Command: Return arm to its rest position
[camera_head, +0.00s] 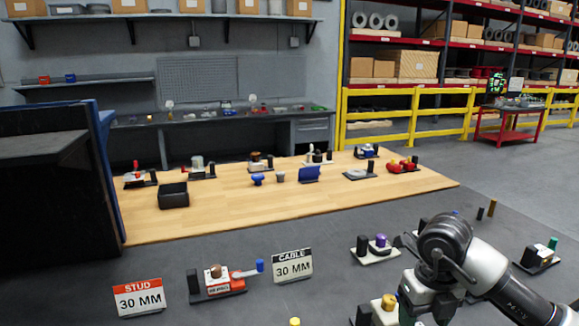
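My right arm (495,275) comes in from the lower right, with its rounded white and dark joint over the grey table (330,225). Its dark gripper (418,308) is low in the picture, close beside a fixture with a yellow knob (389,301). The fingertips are hidden or cut off by the bottom edge, so I cannot tell whether they are open, or whether they touch the fixture. My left arm and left gripper are not in view.
A purple-knobbed fixture (378,247) and a green-capped fixture (541,254) flank my arm. A wooden table (240,215) with several parts lies behind.

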